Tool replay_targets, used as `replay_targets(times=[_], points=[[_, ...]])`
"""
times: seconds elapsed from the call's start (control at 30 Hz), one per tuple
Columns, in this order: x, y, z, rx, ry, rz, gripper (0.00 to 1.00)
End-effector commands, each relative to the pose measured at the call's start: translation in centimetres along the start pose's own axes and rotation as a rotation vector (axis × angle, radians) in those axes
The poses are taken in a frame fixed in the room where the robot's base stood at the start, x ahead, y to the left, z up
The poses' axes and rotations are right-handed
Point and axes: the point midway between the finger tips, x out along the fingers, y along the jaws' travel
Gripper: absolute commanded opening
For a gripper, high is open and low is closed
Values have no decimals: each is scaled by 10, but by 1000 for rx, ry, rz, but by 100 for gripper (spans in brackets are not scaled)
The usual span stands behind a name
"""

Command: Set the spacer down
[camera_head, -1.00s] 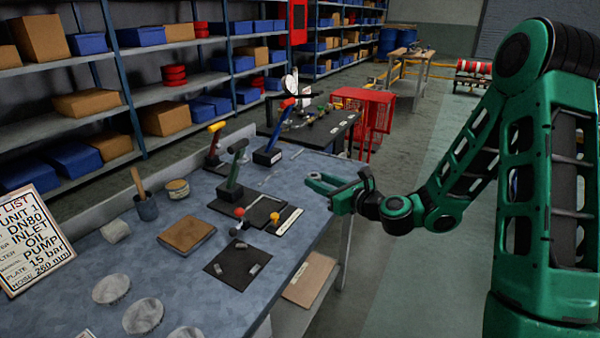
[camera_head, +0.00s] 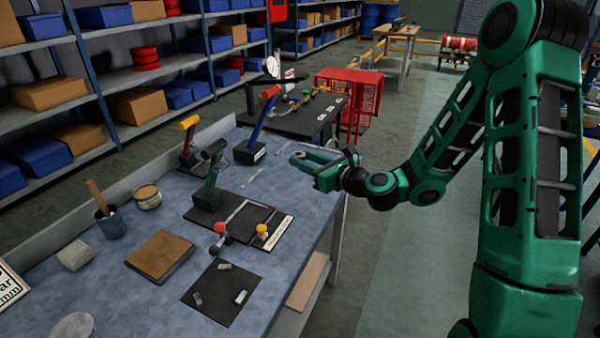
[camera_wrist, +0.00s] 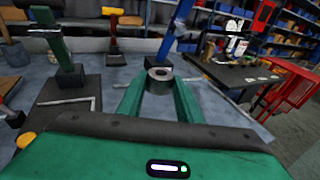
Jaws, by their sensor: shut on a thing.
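The spacer (camera_wrist: 160,75), a short grey metal ring with a dark hole, sits between the fingertips of my gripper in the wrist view. My gripper (camera_wrist: 160,88) has green fingers and is shut on it. In the head view my gripper (camera_head: 305,160) is level with the bench's right edge, and I cannot make out the spacer there. The grey-blue bench (camera_head: 130,290) lies to the left of and below the gripper. Whether the spacer touches any surface is not clear.
A dark mat (camera_head: 221,292) with small grey pieces and a brown board (camera_head: 160,256) lie on the bench. A black table (camera_head: 300,112) and red cage (camera_head: 348,92) are beyond.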

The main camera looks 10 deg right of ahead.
Motion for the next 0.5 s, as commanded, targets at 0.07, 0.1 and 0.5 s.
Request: replay_targets(times=[0.07, 0.1, 0.5], points=[[2, 4, 1, -1, -2, 6, 2], [2, 5, 1, -1, -2, 7, 2], [17, -35, -24, 2, -1, 8, 2]])
